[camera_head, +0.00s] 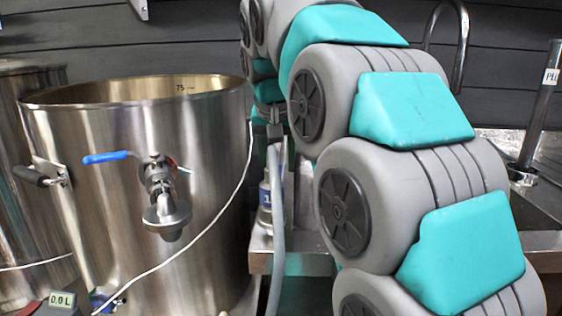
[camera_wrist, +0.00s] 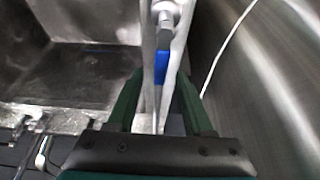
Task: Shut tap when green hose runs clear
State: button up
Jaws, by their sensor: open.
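In the wrist view my gripper (camera_wrist: 160,88) is open, its dark green fingers apart on both sides of a small blue part (camera_wrist: 161,68) and pale hose-like lengths. I cannot tell whether the fingers touch them. The blue part may be a tap handle. In the head view a pale grey hose (camera_head: 276,240) hangs beside the steel kettle, below where my arm ends; my gripper is mostly hidden there. I cannot make out a clearly green hose or the liquid in it. A blue-handled tap (camera_head: 107,157) is on the kettle's front.
The large steel kettle (camera_head: 95,220) stands left, with a thin white cable across its front. A display (camera_head: 62,300) reads 0.0 L. In the wrist view a steel basin (camera_wrist: 70,75) lies left and a curved steel wall (camera_wrist: 265,90) right. My arm covers much of the head view.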

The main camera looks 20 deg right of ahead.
grip_shut()
dwell(0.4)
dwell(1.0)
